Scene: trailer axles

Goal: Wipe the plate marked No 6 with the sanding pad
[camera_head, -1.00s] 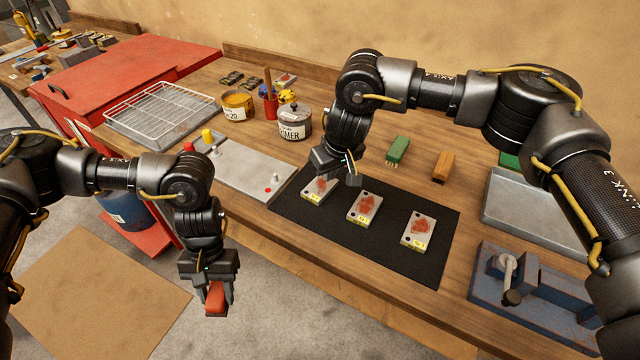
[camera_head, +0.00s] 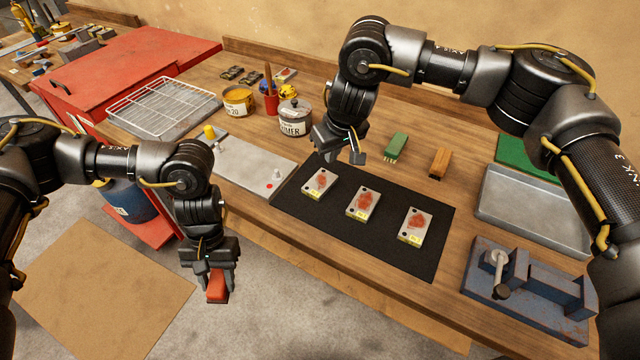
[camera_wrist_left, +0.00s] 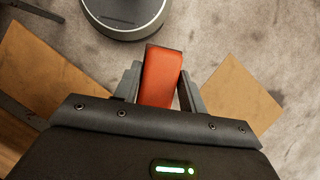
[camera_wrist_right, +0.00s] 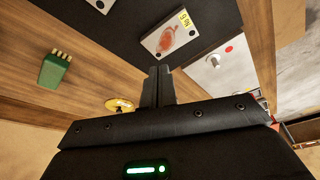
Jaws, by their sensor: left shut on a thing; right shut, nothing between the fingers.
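The plate marked No 6 (camera_wrist_right: 172,38) shows in the right wrist view with a reddish-brown patch and a yellow label. It appears to be the leftmost of three plates in the head view (camera_head: 319,184), lying on the black mat (camera_head: 375,248). My left gripper (camera_head: 218,292) is shut on a red-orange block (camera_wrist_left: 161,76), which looks like the sanding pad; it hangs over the floor in front of the bench. My right gripper (camera_head: 341,157) is shut and empty, above the bench just behind the No 6 plate and apart from it.
Two similar patched plates (camera_head: 363,201) (camera_head: 415,226) lie to the right. Green (camera_head: 396,146) and orange (camera_head: 440,162) brushes lie behind the mat. A grey panel with knobs (camera_head: 245,170) is left of it. A blue vise (camera_head: 525,290) and grey tray (camera_head: 530,212) stand right.

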